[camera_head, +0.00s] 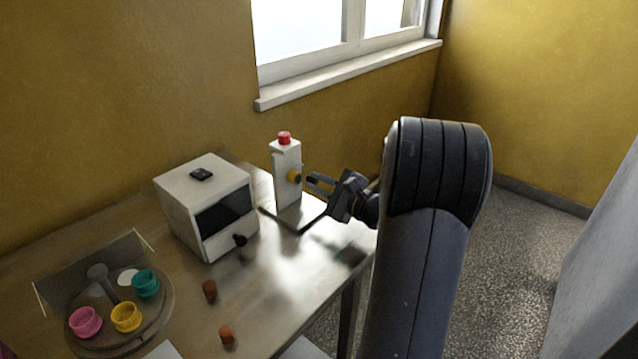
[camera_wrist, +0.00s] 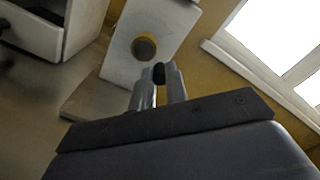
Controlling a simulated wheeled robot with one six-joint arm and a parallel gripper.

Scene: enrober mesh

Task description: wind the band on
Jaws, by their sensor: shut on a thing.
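A white upright post (camera_head: 287,172) with a red button (camera_head: 284,138) on top stands near the table's far right. A round yellow hub (camera_head: 294,176) sits on its side; in the wrist view the yellow hub (camera_wrist: 144,47) shows as a disc on the white face. My gripper (camera_head: 314,181) reaches to it from the right. In the wrist view my gripper (camera_wrist: 159,80) is shut on a small black knob (camera_wrist: 158,72), just below and right of the hub. How the knob joins the hub is hidden. No band can be made out clearly.
A white box machine (camera_head: 207,205) with a dark window stands left of the post. A round tray (camera_head: 164,318) holds pink, yellow and teal cups at the front left. Two brown pieces lie on the table (camera_head: 270,290). The window wall is behind.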

